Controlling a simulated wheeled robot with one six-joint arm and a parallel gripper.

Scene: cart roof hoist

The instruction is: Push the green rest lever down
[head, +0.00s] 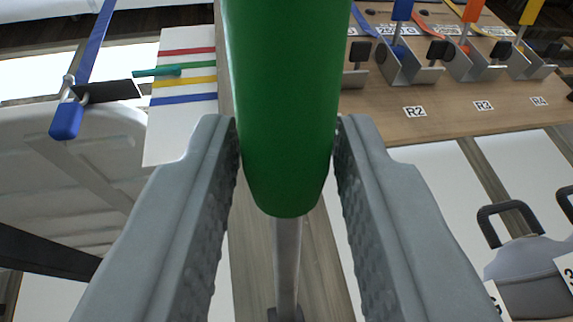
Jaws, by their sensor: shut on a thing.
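A large green handle (285,100), the grip of the green rest lever, fills the top middle of the head view. It narrows to a rounded end, and a thin grey metal rod (287,250) runs down from it to a dark base at the bottom edge. My gripper (287,165) is shut on the green handle, with one grey ridged finger on each side touching it near its rounded end. The top of the handle is cut off by the frame edge.
A white card with coloured stripes (183,120) is at the left, beside a blue-tipped hook (67,118). A wooden board (450,112) labelled R2, R3 and R4 carries brackets with blue, orange and yellow levers at upper right. A grey handled weight (525,262) is at lower right.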

